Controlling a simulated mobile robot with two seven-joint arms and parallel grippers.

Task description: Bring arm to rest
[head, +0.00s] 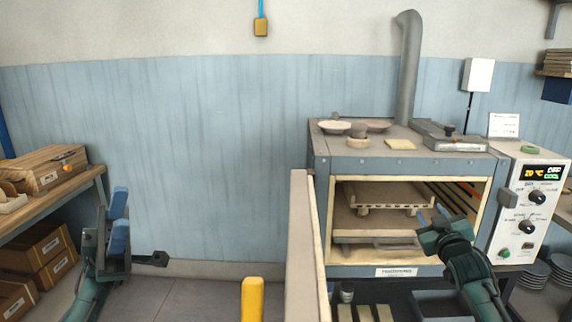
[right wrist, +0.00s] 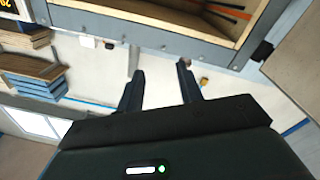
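My left gripper (head: 118,215) is at the left of the head view, in front of the blue wall panel and right of the wooden bench. Nothing shows held in it, but its finger gap is unclear. My right gripper (head: 434,213) is in front of the open dryer (head: 401,164), near the right side of its mouth. In the right wrist view its two fingers (right wrist: 160,72) stand apart with nothing between them. Inside the dryer a pale rack (head: 385,193) rests on a shelf.
The dryer door (head: 301,245) stands open, jutting forward at the left of the mouth. A control box (head: 529,208) adjoins the dryer's right side. A wooden bench (head: 50,206) with boxes is at far left. Floor between bench and door is mostly clear, with a yellow post (head: 252,299) in front.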

